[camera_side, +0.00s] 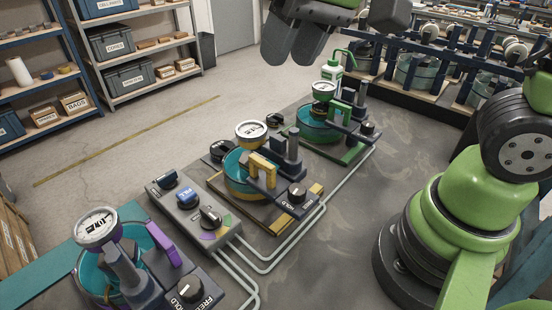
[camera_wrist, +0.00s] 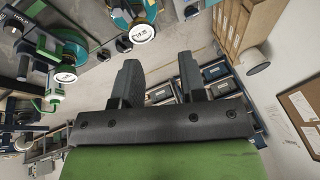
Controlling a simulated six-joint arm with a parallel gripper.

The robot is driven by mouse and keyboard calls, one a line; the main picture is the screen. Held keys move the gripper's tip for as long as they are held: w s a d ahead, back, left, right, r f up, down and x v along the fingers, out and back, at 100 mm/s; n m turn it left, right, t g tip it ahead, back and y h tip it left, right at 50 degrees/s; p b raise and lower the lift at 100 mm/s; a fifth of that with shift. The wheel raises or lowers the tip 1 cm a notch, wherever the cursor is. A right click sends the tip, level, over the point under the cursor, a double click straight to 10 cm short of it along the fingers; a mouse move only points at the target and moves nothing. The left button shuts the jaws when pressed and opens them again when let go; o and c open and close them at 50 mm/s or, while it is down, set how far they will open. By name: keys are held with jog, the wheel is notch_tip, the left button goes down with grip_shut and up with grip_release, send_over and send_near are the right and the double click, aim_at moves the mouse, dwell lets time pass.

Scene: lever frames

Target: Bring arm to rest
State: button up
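My gripper (camera_side: 295,55) hangs high at the top of the side view, above the far end of the bench and clear of everything on it. In the wrist view its two dark fingers (camera_wrist: 158,70) stand apart with nothing between them. Below it are lever frames, each with a teal pot, a round gauge and a dial: a green-handled one (camera_side: 340,113) at the far end, a yellow-handled one (camera_side: 263,170) in the middle and a purple-handled one (camera_side: 163,245) at the near left. The green-marked frame also shows in the wrist view (camera_wrist: 48,48).
A control box (camera_side: 187,215) with dials sits between the near and middle frames, with pale pipes running along the bench. Shelves (camera_side: 140,50) with bins line the back. The floor between is clear.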

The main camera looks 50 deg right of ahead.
jog(key=s+d+r+m+t, duration=0.1)
jog(key=s+d+t, duration=0.2)
jog(key=s, duration=0.7)
jog(key=shift+d+r+m+t, duration=0.15)
jog(key=shift+d+m+t, duration=0.15)
jog(key=shift+d, duration=0.5)
